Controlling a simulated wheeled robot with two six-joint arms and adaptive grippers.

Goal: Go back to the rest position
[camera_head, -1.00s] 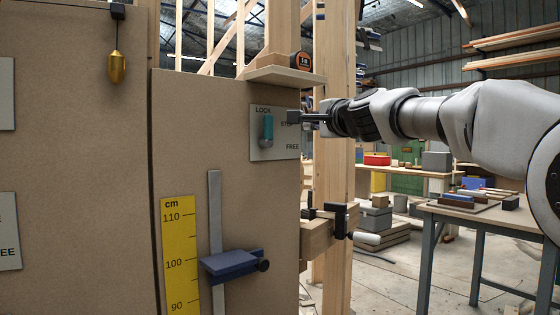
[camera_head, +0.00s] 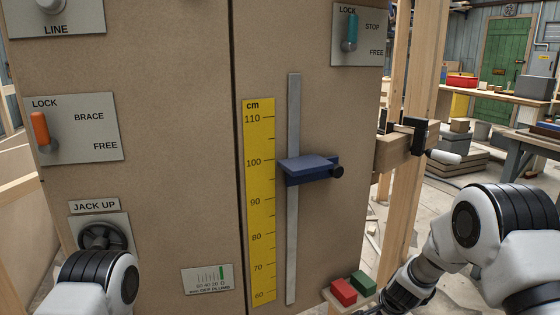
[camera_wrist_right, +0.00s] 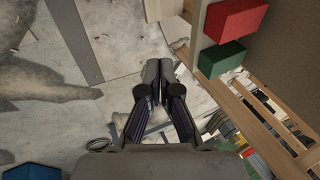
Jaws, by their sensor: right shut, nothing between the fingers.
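My right arm comes in from the right in the head view, folded low, with its dark gripper (camera_head: 385,302) near the bottom edge, just right of the board's foot. In the right wrist view my right gripper (camera_wrist_right: 162,72) has its fingers together, with nothing held. It hangs over the concrete floor, beside a small ledge with a red block (camera_wrist_right: 236,20) and a green block (camera_wrist_right: 222,58). My left arm shows as a white rounded link at the lower left in the head view; its gripper is out of view.
A clamp (camera_head: 424,136) juts out at right.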

